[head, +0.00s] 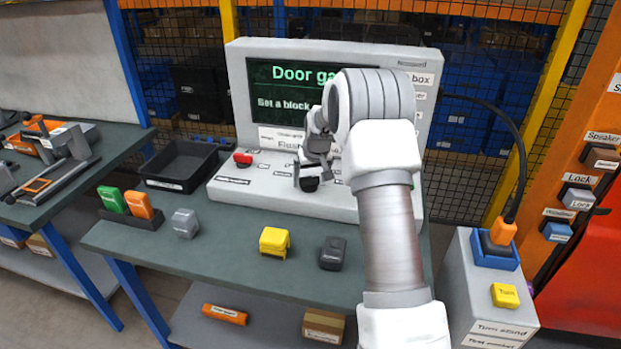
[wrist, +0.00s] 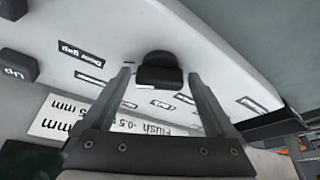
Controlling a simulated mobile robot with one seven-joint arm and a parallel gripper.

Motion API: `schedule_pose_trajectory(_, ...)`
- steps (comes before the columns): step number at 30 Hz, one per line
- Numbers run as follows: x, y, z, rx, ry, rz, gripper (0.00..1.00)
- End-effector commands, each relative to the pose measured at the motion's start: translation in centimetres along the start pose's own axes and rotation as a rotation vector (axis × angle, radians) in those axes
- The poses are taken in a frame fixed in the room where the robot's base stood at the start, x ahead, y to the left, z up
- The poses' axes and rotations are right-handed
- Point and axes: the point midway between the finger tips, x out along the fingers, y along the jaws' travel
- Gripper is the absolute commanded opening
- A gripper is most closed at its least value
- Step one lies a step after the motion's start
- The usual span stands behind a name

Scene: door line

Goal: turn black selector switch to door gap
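The black selector switch (wrist: 160,71) is a dark knob on the sloped white panel of the test console (head: 232,192). In the wrist view it sits between my two fingertips, with a gap on each side. A "Door gap" label (wrist: 83,51) is on the panel to its left, upside down in this view. In the head view my gripper (head: 311,178) points down at the panel over the dark knob, and my arm hides part of the console. My gripper is open and holds nothing. I cannot tell which label the switch points to.
The console screen (head: 285,88) reads "Door ga", cut off by my arm. A red button (head: 242,159) is on the panel's left. A yellow block (head: 274,241), a grey block (head: 185,223) and a dark block (head: 333,253) stand on the bench in front. A black tray (head: 180,164) is left.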

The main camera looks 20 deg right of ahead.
Motion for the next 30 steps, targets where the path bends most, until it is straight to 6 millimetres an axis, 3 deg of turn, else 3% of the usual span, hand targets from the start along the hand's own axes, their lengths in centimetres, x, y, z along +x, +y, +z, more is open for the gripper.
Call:
schedule_pose_trajectory(8, -0.1, 0.0, 0.0, -0.001, 0.001, 0.000, 1.00)
schedule_pose_trajectory(14, -1.9, 0.0, -0.1, -0.001, 0.003, 0.000, 1.00)
schedule_pose_trajectory(30, -14.1, 0.0, -0.1, 0.000, 0.004, 0.001, 1.00)
